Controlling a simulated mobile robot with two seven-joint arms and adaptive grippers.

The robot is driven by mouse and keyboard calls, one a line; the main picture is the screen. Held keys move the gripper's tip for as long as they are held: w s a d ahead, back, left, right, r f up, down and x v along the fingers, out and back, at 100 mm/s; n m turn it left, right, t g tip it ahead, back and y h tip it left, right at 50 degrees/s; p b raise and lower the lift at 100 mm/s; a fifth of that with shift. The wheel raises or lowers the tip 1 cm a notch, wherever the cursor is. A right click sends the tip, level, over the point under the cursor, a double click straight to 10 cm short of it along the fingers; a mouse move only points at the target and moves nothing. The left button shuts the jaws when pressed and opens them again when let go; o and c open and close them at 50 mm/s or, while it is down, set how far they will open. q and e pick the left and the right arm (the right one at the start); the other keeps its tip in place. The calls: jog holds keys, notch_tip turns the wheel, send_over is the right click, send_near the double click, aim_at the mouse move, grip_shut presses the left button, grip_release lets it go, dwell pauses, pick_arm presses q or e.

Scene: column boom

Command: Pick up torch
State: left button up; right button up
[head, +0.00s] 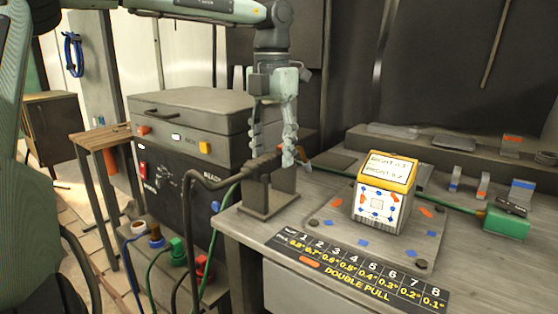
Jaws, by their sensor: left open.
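The torch (262,163) is a dark handle lying across the top of a grey stand (268,205) on the bench's left corner. A dark cable runs from its left end and curves down off the bench. My left gripper (272,154) points down from above, with its fingers spread and their tips at the torch's height. One fingertip is near the handle's left part and the other overlaps its right part in the picture. I cannot tell whether they touch it. The torch's tip is partly hidden behind the right finger. My right gripper is not in view.
A yellow and white box (380,203) stands on a plate right of the stand. A green block (507,221) sits further right. A grey machine (185,140) with coloured buttons stands left, with cables below it. A wooden stool (103,138) is further left.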

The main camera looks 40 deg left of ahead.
aim_at(274, 172)
pick_arm(q)
jog(key=f, duration=0.5)
jog(key=shift+w+a+f+p, duration=0.15)
jog(key=shift+w+f+p, duration=0.1)
jog(key=shift+p, duration=0.1)
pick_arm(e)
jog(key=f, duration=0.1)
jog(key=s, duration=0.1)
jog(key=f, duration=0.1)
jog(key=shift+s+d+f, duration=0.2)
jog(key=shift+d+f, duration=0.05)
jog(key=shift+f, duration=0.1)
pick_arm(q)
jog(key=shift+w, duration=0.1)
grip_shut()
